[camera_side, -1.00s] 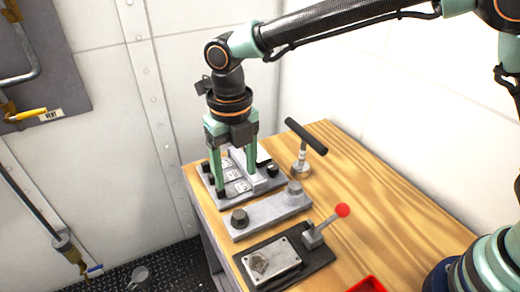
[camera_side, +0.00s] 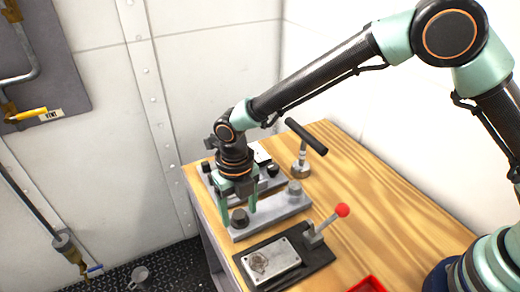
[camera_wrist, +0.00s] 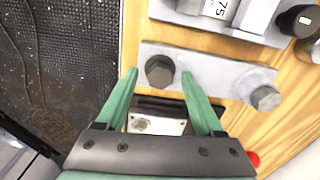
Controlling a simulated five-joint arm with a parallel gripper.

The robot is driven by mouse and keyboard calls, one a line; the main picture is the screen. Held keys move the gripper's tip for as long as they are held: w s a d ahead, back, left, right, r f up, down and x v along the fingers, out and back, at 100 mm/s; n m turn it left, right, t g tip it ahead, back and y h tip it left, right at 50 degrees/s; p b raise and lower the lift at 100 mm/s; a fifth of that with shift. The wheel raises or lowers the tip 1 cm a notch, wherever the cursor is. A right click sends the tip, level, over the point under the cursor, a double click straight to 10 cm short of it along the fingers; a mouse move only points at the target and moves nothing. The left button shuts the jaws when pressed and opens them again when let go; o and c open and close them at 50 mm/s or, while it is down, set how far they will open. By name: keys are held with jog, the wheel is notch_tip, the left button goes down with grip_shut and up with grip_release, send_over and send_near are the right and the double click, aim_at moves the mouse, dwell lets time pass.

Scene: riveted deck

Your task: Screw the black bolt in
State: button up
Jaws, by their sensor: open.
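The black bolt (camera_side: 239,218) stands at the left end of a grey metal bar (camera_side: 266,215) on the wooden bench. In the wrist view the black bolt (camera_wrist: 160,71) shows its hex head between and just beyond my fingertips. My gripper (camera_side: 238,213) is open, its two green fingers pointing down around the black bolt's place; they also show in the wrist view (camera_wrist: 158,74). I cannot tell whether a finger touches the bolt. A grey bolt (camera_side: 294,188) stands at the right end of the bar, and it shows in the wrist view (camera_wrist: 265,98).
A black plate with a metal box (camera_side: 272,260) and a red-knobbed lever (camera_side: 342,210) lies in front of the bar. A T-handled tool (camera_side: 306,137) stands behind right. A red tray (camera_side: 368,284) is at the front. The bench's right side is clear.

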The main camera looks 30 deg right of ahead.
jog(key=shift+c, duration=0.3)
grip_shut()
jog(key=shift+m, duration=0.4)
